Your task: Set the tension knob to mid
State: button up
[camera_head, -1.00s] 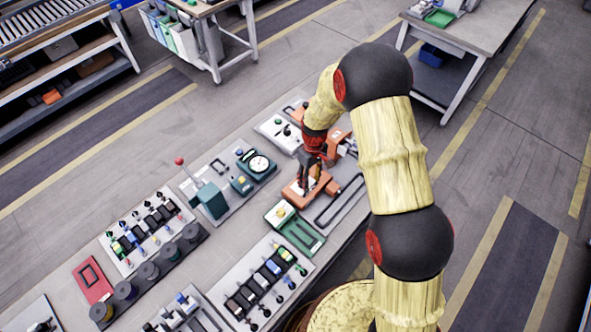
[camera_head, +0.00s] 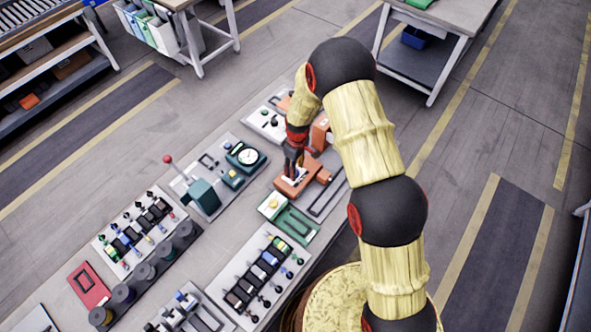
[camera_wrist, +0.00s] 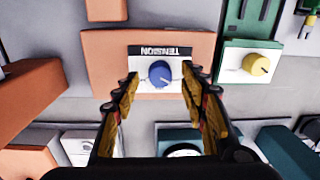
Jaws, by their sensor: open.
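The tension knob (camera_wrist: 160,73) is a round blue knob on a white plate, with an upside-down TENSION label (camera_wrist: 161,51) beside it. The plate sits on an orange block (camera_wrist: 104,58), which also shows in the head view (camera_head: 290,188). My gripper (camera_wrist: 157,85) is open, and its two fingers lie to the left and right of the knob in the wrist view. I cannot tell whether either finger touches it. In the head view my gripper (camera_head: 292,170) points down over the orange block and hides the knob.
A yellow knob (camera_wrist: 256,64) on a green fixture stands close to the right finger; the green fixture (camera_head: 290,221) also shows in the head view. Other orange parts (camera_wrist: 28,90) lie to the left. A dial gauge (camera_head: 247,156) and a red-tipped lever (camera_head: 168,160) stand left on the bench.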

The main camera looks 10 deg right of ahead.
jog(key=shift+f, duration=0.7)
jog(key=c, duration=0.3)
jog(key=c, duration=0.8)
grip_shut()
jog(key=shift+m, duration=0.4)
jog(key=shift+m+b, duration=0.75)
jog(key=shift+m, duration=0.15)
jog(key=m+b, duration=0.1)
jog(key=m, duration=0.2)
jog(key=shift+m, duration=0.3)
jog(key=m+b, duration=0.1)
jog(key=m, duration=0.4)
jog(key=shift+t, duration=0.3)
jog(key=shift+r+m, duration=0.1)
jog(key=shift+m, duration=0.3)
